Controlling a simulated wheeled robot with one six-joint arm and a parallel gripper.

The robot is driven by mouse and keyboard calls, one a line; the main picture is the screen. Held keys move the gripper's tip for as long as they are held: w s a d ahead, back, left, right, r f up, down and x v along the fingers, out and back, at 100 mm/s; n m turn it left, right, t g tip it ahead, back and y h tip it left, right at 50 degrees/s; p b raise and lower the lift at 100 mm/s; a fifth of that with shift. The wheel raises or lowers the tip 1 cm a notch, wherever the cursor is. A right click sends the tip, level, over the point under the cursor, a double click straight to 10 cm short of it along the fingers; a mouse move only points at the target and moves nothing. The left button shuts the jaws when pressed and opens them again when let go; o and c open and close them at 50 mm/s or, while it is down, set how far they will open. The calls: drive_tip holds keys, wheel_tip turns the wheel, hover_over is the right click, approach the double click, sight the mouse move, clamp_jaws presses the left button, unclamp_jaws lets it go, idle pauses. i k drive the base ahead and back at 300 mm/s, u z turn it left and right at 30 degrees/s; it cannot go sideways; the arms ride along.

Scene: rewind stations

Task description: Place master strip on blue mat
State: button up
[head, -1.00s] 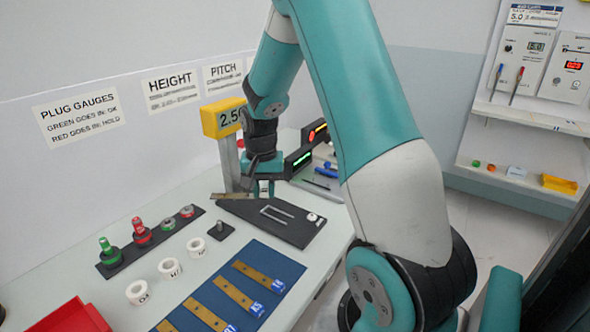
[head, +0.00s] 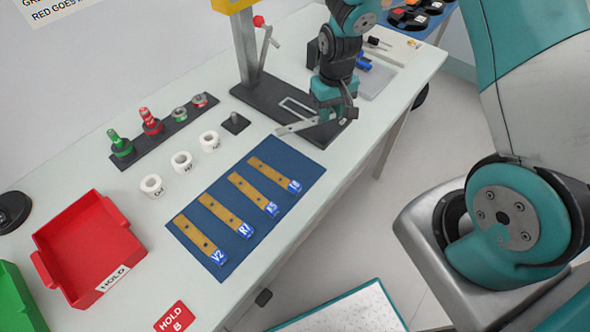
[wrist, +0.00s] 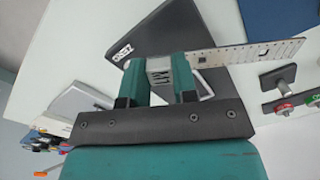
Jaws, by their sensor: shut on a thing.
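My gripper (head: 332,112) is shut on a silver metal strip, the master strip (head: 295,128), near its end. The strip sticks out to the left, in the air beyond the far edge of the blue mat (head: 309,170). In the wrist view my gripper (wrist: 160,80) grips the strip (wrist: 255,54), which has ruler-like marks and small holes and reaches right. Several brass strips with blue tags, such as V2 (head: 200,236) and R1 (head: 224,212), lie side by side on the mat. A corner of the mat (wrist: 275,18) shows in the wrist view.
The black gauge base (head: 262,100) with its post stands behind my gripper. A black rack of red and green plug gauges (head: 165,130) and white rings (head: 181,162) lie left of the mat. A red HOLD tray (head: 95,225) is farther left.

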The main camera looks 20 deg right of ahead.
sight(286, 160)
drive_tip(key=z, duration=0.6)
drive_tip(key=k, duration=0.9)
drive_tip(key=u, duration=1.35)
drive_tip(key=i, duration=0.5)
